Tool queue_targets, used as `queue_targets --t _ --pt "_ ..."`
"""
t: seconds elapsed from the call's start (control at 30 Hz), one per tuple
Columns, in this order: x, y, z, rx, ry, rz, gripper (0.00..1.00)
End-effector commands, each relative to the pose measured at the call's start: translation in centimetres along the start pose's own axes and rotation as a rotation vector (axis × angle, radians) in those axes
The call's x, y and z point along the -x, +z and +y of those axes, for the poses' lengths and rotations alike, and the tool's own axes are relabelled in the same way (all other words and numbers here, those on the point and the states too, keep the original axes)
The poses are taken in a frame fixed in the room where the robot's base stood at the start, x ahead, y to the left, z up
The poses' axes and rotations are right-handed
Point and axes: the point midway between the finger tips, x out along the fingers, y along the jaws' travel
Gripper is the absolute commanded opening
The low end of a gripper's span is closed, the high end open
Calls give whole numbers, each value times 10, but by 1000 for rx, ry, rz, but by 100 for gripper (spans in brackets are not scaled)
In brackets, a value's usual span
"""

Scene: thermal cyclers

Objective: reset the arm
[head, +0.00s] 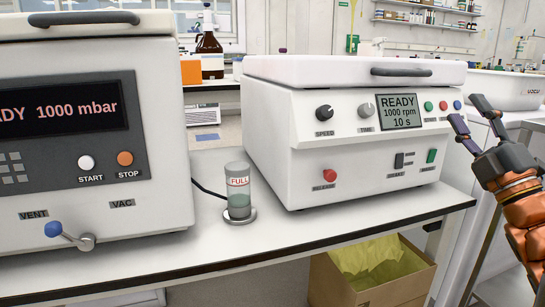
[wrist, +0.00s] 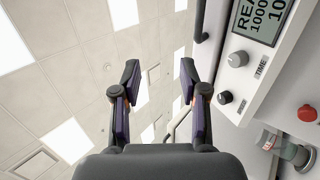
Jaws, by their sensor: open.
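My gripper (head: 468,126) is at the right of the head view, on my orange arm, to the right of the front of the white machine (head: 278,125) that reads "READY 1000 rpm 10 s". Its fingers are apart with nothing between them. In the wrist view my gripper (wrist: 160,85) is open and empty, with the ceiling behind it. The same machine's front panel (wrist: 262,85) runs along the right of that view, its screen and knobs rotated sideways.
A white machine (head: 95,190) showing "1000 mbar" stands at the left with a blue-tipped lever. A jar marked FULL (head: 238,192) stands between the machines on the white bench (head: 330,232). A cardboard box (head: 372,280) with a yellow liner is below the bench.

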Motion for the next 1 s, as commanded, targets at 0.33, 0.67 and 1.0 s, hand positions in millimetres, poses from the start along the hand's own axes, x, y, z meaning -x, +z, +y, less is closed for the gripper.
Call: queue_targets --t 0.33,0.67,1.0 --pt "-26 14 8 -61 -67 -116 43" --pt "-55 43 18 -186 -194 -356 43" --pt "-57 62 16 -389 -378 -704 43"
